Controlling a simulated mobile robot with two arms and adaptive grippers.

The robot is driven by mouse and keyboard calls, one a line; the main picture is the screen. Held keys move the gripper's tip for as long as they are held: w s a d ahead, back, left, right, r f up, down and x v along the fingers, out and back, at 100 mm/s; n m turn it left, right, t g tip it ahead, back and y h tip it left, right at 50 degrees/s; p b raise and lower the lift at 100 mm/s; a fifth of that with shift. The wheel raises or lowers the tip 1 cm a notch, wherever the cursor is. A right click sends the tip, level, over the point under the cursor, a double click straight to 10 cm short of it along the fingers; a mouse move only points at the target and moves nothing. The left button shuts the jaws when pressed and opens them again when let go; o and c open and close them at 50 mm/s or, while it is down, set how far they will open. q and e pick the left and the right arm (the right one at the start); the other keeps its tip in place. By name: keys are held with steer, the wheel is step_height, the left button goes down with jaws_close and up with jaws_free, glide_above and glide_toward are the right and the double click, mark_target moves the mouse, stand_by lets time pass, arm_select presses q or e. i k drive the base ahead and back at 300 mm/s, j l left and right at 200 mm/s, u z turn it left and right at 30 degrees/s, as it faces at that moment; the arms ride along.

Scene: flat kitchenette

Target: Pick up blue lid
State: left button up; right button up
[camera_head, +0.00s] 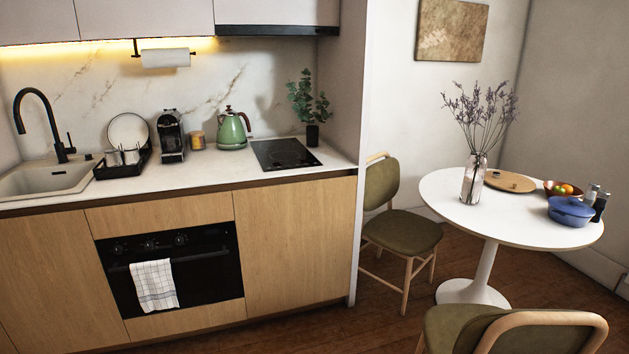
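The blue lid (571,205) sits on top of a blue pot (570,217) near the right edge of the round white table (450,208). The lid appears level on the pot and has a small raised knob. Neither of my grippers shows in the head view, so nothing of mine is near the lid.
A glass vase (473,180) with dried purple stems, a wooden board (510,182), a fruit bowl (562,191) and shakers (599,206) share the table. Chairs stand left of it (402,235) and in front (510,330). The kitchen counter (200,170) fills the left.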

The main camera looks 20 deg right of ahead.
mark_target(570, 206)
steer(key=k+l+z, duration=0.1)
steer(key=l, duration=1.6)
steer(key=k+l+z, duration=0.15)
steer(key=l, duration=1.55)
steer(key=i+l, duration=0.1)
steer(key=l, duration=0.3)
steer(key=i+l, duration=0.1)
steer(key=l, duration=0.3)
steer(key=i+l+z, duration=0.1)
steer(key=l, duration=0.3)
steer(key=i+l, duration=0.1)
steer(key=l, duration=0.3)
steer(key=i+l, duration=0.1)
steer(key=l, duration=0.3)
steer(key=i+l, duration=0.1)
steer(key=l, duration=0.25)
steer(key=i+l+z, duration=0.1)
steer(key=l, duration=0.3)
steer(key=i+l, duration=0.15)
steer(key=l, duration=0.25)
steer(key=i+l, duration=0.35)
steer(key=l, duration=0.15)
steer(key=u, duration=0.15)
